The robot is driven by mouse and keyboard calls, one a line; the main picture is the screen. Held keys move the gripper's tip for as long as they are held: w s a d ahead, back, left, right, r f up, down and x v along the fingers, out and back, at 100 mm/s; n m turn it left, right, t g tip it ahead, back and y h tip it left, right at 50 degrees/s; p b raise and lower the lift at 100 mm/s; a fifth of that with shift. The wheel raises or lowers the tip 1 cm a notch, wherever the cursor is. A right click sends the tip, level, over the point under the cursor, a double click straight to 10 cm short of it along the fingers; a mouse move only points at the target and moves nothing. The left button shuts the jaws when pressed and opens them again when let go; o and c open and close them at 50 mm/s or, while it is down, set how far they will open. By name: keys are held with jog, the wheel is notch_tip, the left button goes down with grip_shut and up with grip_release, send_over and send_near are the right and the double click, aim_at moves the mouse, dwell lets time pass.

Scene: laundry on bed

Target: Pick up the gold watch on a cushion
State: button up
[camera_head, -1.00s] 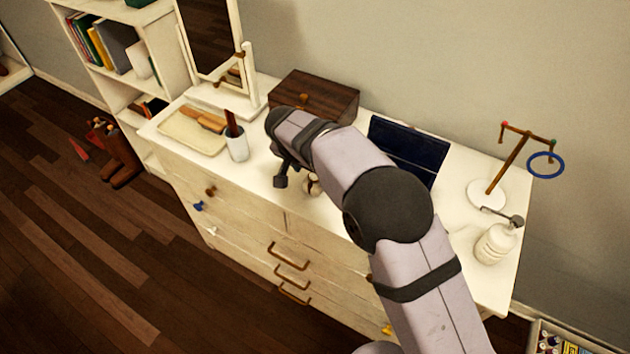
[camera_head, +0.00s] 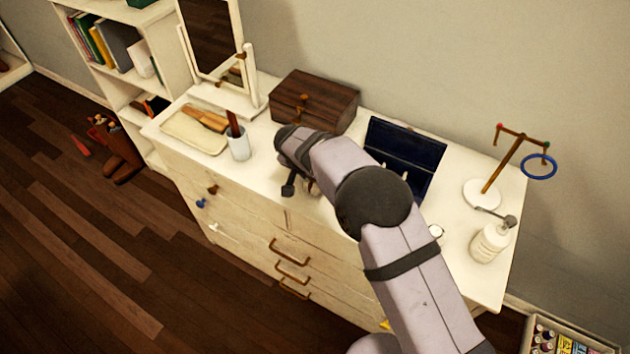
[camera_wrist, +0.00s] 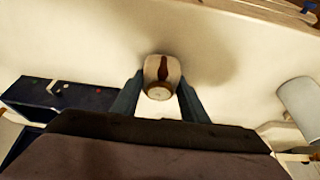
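The watch on its cushion (camera_wrist: 161,75) shows in the wrist view as a small pale roll with a brown strap and a round pale face in a gold-brown rim. My gripper (camera_wrist: 160,80) is open, with one dark finger on each side of the cushion. Any gap between fingers and cushion is very small, and I cannot tell whether they touch. In the head view my gripper (camera_head: 300,185) is low over the dresser top's front part, and my arm mostly hides the watch.
The dresser top (camera_head: 265,165) also holds a white cup with a brush (camera_head: 238,145), a tray (camera_head: 192,135), a mirror (camera_head: 215,40), a brown wooden box (camera_head: 315,98), an open dark blue case (camera_head: 405,150), a jewellery stand (camera_head: 490,190) and a white bottle (camera_head: 490,240).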

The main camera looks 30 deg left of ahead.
jog(key=shift+r, duration=0.15)
notch_tip(320, 180, up, 10)
jog(key=b, duration=0.3)
jog(key=shift+w+d+r, duration=0.1)
jog(key=shift+w+d, duration=0.15)
jog(key=w+d+r+m+h+p, duration=0.1)
jog(key=w+d+r+m+p, duration=0.15)
jog(key=w+d+r, duration=0.35)
jog(key=w+d+r+m+p, duration=0.1)
jog(key=w+d+r+p, duration=0.2)
jog(key=d, duration=0.6)
jog(key=w+d+f+m+p, duration=0.1)
jog(key=w+d+m+p, duration=0.15)
jog(key=d, duration=0.85)
jog(key=shift+s+a+f+n+y+p, duration=0.15)
jog(key=shift+a+f+n, duration=0.25)
jog(key=shift+f+n, duration=0.55)
jog(key=shift+s+a+f+n+y+p, duration=0.1)
jog(key=shift+a+f+n+y, duration=0.2)
jog(key=shift+f+n, duration=0.65)
jog(key=shift+s+a+f+n+y+p, duration=0.15)
jog(key=shift+a+f+n, duration=0.3)
jog(key=shift+f+n, duration=0.5)
